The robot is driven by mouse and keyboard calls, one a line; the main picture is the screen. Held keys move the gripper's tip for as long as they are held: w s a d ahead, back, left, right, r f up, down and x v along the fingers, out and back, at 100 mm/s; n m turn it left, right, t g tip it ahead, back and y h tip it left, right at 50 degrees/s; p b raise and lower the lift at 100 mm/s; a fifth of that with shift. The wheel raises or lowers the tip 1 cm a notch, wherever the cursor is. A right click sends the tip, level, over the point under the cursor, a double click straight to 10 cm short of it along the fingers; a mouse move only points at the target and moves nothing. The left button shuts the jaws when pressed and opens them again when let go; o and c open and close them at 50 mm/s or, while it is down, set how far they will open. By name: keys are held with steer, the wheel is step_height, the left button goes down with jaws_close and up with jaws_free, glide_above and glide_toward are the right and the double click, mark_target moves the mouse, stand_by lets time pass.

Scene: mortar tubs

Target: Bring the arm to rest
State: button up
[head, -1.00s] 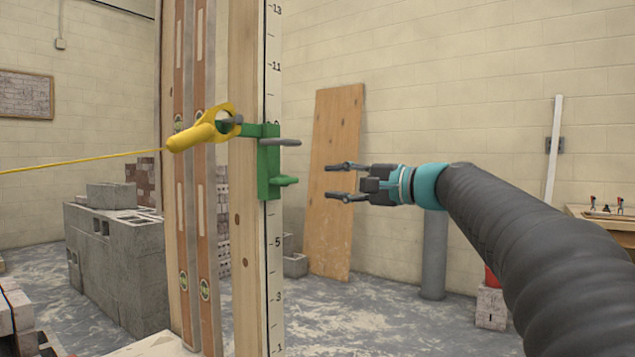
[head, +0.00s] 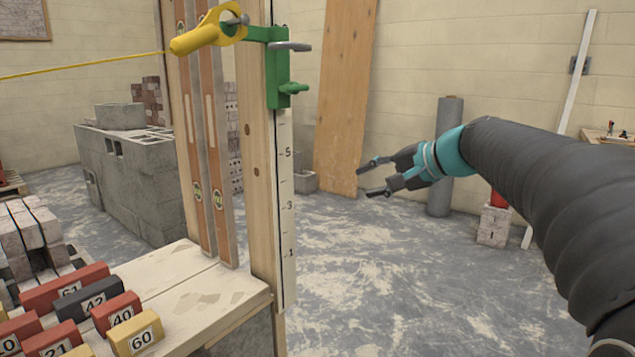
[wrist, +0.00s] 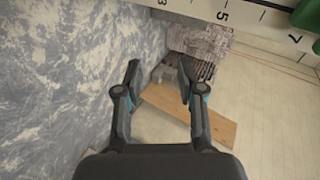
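My gripper (head: 375,178) is open and empty in the head view, held in the air to the right of the wooden post (head: 262,190). Its dark fingers point left, with a clear gap between the tips. In the wrist view my gripper (wrist: 160,75) also shows its two fingers spread, with nothing between them. My arm, in a dark ribbed sleeve with a teal wrist, comes in from the right edge.
A green clamp (head: 279,80) holds a yellow line reel (head: 205,35) on the post, beside a numbered scale (head: 286,210). Numbered blocks (head: 125,310) lie on a plank bench (head: 205,295). A plywood board (head: 345,100) leans on the wall.

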steer(key=s+d+f+n+g+h, duration=0.1)
steer(key=s+d+f+n+h, duration=0.1)
steer(key=s+f, duration=0.9)
steer(key=s+d+f+n+g+h, duration=0.1)
steer(key=s+f+n+h, duration=0.4)
steer(key=s+f, duration=0.7)
steer(key=s+g+h, duration=0.1)
steer(key=s, duration=0.7)
steer(key=shift+d+f+h, duration=0.2)
steer(key=shift+d+h, duration=0.2)
steer(key=shift+a, duration=0.1)
